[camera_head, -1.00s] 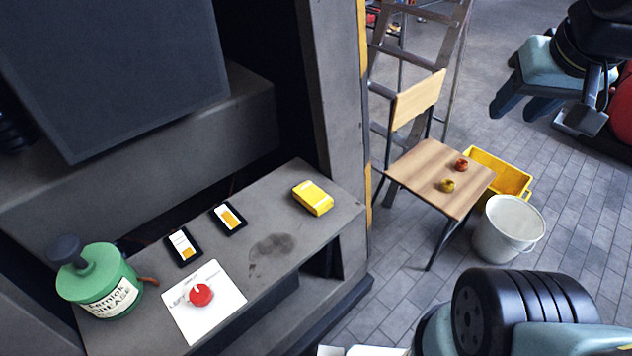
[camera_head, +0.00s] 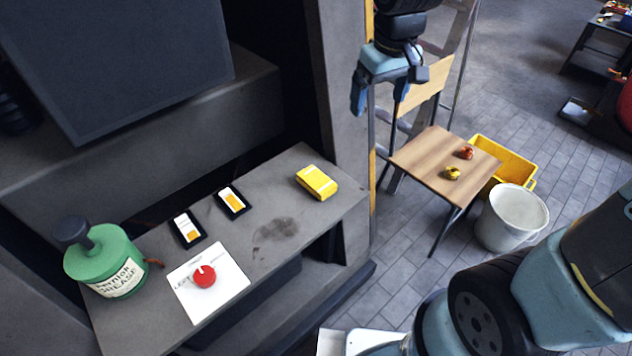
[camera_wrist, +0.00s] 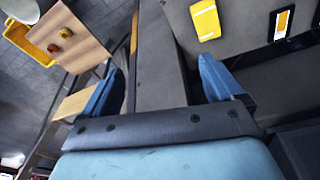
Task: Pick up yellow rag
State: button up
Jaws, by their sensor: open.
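The yellow rag (camera_head: 317,182) is a folded block with a pale stripe. It lies near the right end of the grey shelf (camera_head: 262,262). In the wrist view the yellow rag (camera_wrist: 205,20) shows at the top, right of centre. My gripper (camera_head: 372,98) hangs above and beyond the shelf's right end, in front of the ladder and chair. It is apart from the rag and holds nothing. In the wrist view the two blue fingers of my gripper (camera_wrist: 160,90) stand wide apart with only the grey post behind them.
Two black-framed cards (camera_head: 232,202), a white plate with a red knob (camera_head: 204,276) and a green grease can (camera_head: 100,262) stand on the shelf. A grey post (camera_head: 345,110) rises behind its right end. A chair (camera_head: 440,165) with two fruits, a white bucket (camera_head: 512,218) and a yellow crate (camera_head: 515,165) stand right.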

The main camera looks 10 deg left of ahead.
aim_at(317, 178)
jog(key=s+a+f+n+g, duration=0.1)
jog(key=a+f+n+g, duration=0.15)
jog(key=a+f, duration=0.85)
jog(key=shift+n+t+h, duration=0.3)
jog(key=shift+n+t, duration=0.05)
jog(key=f, duration=0.8)
jog(key=a+f, duration=0.1)
jog(key=f, duration=0.4)
